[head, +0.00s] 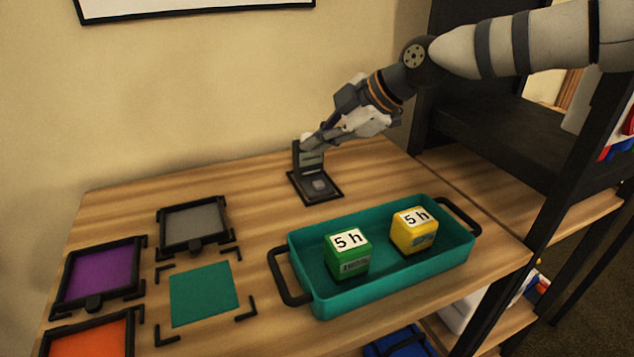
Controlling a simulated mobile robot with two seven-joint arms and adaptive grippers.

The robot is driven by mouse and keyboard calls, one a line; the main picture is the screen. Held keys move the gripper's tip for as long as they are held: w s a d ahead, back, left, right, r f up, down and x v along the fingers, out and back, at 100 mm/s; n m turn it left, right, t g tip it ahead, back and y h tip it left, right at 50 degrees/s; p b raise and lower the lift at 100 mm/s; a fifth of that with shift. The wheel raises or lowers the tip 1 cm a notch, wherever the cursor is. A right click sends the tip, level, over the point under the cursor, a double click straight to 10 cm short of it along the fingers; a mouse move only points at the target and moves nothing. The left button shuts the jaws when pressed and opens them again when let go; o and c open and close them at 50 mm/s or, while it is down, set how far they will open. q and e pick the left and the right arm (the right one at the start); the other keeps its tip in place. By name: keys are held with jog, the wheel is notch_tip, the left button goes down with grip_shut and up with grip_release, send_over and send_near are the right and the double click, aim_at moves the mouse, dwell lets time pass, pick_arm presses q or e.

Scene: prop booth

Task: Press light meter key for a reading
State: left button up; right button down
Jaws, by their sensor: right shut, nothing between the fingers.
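The light meter (316,188) is a small dark stand on the wooden table, with a flat base and an upright back panel. A grey key (320,185) shows on its base. My right gripper (308,144) reaches in from the upper right and is shut and empty. Its fingertips are at the top of the meter's upright panel, above and behind the key in the picture. I cannot tell whether they touch the panel. The gripper covers part of the panel's top. My left gripper is not in view.
A teal tray (385,283) with black handles holds a green cube (346,265) and a yellow cube (409,241), both labelled "5 h". Black-framed grey (192,223), purple (101,271) and orange (90,340) pads and a teal square (203,293) lie left. A dark shelf stands right.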

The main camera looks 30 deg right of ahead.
send_over(317, 185)
notch_tip(317, 185, down, 4)
jog(key=shift+d+f, duration=0.1)
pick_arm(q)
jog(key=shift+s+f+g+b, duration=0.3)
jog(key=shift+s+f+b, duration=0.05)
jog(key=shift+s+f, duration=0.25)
pick_arm(e)
jog(key=shift+f, duration=0.6)
dwell(0.3)
jog(key=shift+f, duration=0.4)
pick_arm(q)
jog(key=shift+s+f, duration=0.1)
pick_arm(e)
jog(key=shift+f, duration=0.45)
dwell(0.6)
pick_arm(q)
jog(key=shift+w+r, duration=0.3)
pick_arm(e)
jog(key=shift+r, duration=0.9)
